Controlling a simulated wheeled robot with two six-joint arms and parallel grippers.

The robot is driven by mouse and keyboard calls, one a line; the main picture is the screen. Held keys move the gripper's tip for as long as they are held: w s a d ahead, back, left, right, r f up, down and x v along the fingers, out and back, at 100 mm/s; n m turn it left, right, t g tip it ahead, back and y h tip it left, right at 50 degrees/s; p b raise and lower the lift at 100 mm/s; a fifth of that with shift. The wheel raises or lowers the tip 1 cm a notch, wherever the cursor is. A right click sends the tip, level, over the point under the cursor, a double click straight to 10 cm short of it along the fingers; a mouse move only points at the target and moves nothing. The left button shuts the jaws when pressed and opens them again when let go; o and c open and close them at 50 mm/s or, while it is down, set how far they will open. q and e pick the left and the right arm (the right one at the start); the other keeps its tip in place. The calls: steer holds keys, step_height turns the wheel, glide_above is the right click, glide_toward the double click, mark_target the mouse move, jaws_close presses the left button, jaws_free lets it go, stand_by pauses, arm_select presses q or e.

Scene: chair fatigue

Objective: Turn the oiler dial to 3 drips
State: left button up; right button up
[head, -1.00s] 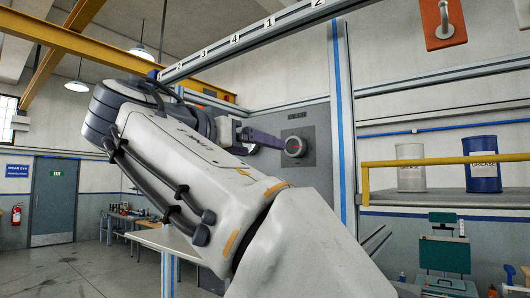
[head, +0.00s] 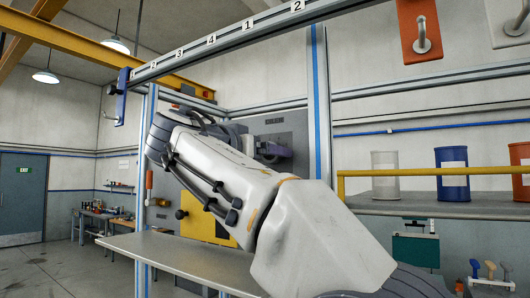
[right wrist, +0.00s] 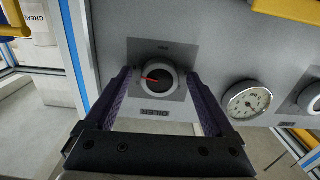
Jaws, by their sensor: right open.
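The oiler dial (right wrist: 158,80) shows in the right wrist view as a round dark-faced knob with a pale rim and a red pointer. The picture is upside down, with an inverted OILER label (right wrist: 155,113) beside it. The pointer points left and slightly up in that view. My right gripper (right wrist: 155,85) is open, with one purple finger on each side of the dial. I cannot tell whether either finger touches it. In the head view my right gripper (head: 278,151) is at the grey panel (head: 293,125), and the dial is hidden. My left gripper is not in view.
A white gauge (right wrist: 247,100) sits beside the dial on the same panel, with another round fitting (right wrist: 312,97) at the edge. A yellow rail (head: 440,172) and drums stand to the right. A grey table (head: 175,250) lies below my arm. Hanging handles are overhead.

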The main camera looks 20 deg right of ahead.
steer(key=c, duration=1.4)
steer(key=shift+n, duration=0.3)
steer(key=shift+s+r+n+p, duration=0.15)
steer(key=shift+n+p, duration=1.35)
steer(key=shift+n, duration=4.3)
steer(key=shift+r+n+p, duration=0.15)
steer(key=shift+n+p, duration=1.35)
steer(key=shift+n, duration=4.3)
